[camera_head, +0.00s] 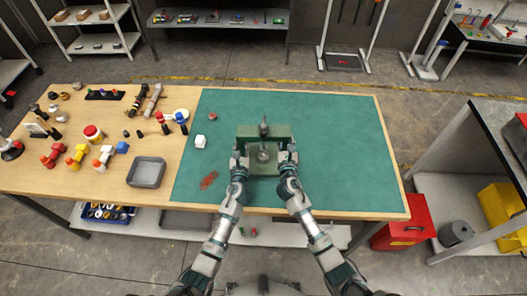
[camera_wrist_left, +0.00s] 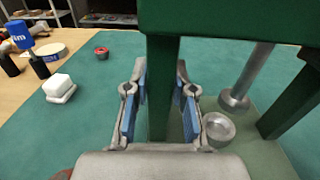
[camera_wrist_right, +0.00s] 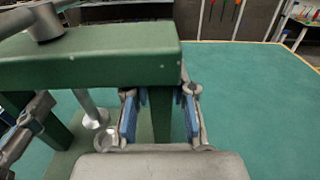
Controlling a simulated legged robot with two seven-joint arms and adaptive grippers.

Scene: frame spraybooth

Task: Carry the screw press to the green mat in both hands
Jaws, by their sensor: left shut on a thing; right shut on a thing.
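The screw press (camera_head: 264,133) is a green frame with two posts, a top beam and a grey screw. It is upright over the green mat (camera_head: 340,140) in the head view; I cannot tell whether its base touches the mat. My left gripper (camera_head: 240,158) is shut on its left post (camera_wrist_left: 161,90), seen between the blue pads in the left wrist view. My right gripper (camera_head: 287,157) is shut on its right post (camera_wrist_right: 160,115), seen in the right wrist view. A grey cup (camera_wrist_left: 218,128) sits under the screw.
A white block (camera_head: 200,141), a small red item (camera_head: 213,117) and a reddish patch (camera_head: 208,180) are on the mat's left side. A grey tray (camera_head: 146,172) and several tools and dumbbell-like pieces stand on the wood at left. The mat's right side is clear.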

